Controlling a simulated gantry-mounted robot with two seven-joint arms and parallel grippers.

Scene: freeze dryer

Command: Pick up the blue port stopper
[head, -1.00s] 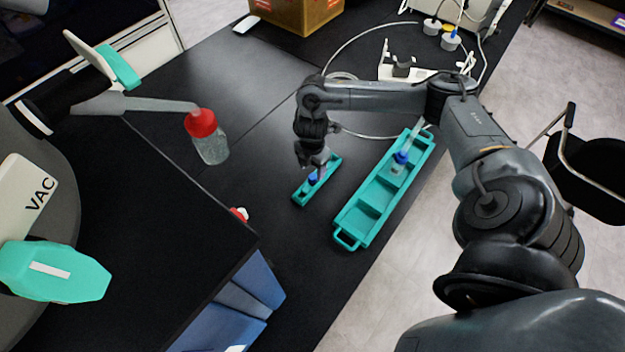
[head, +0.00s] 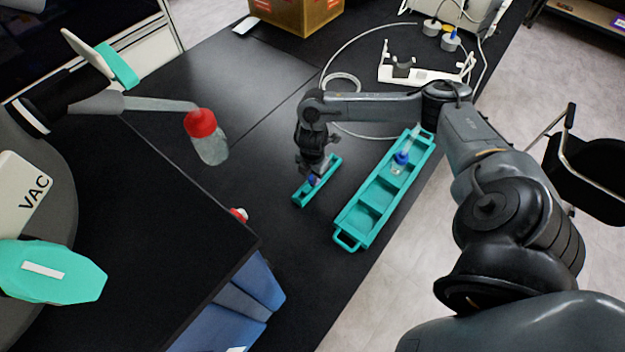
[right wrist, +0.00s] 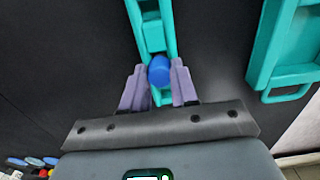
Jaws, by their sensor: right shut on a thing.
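The blue port stopper (head: 312,181) is at the small teal holder (head: 330,177) on the black bench. In the right wrist view the stopper (right wrist: 159,70) shows as a round blue top between the two pale purple fingers. My right gripper (head: 315,172) points down at the holder and is shut on the stopper. I cannot tell whether the stopper is clear of the holder. The right gripper (right wrist: 158,84) partly covers the holder's near end in the wrist view. My left gripper is not in view.
A larger teal tray (head: 350,236) with compartments stands to the right, holding a blue-capped bottle (head: 400,160). A red-capped flask (head: 208,140) hangs at the left from a grey port. White apparatus (head: 425,72) and a cardboard box (head: 297,12) stand at the back.

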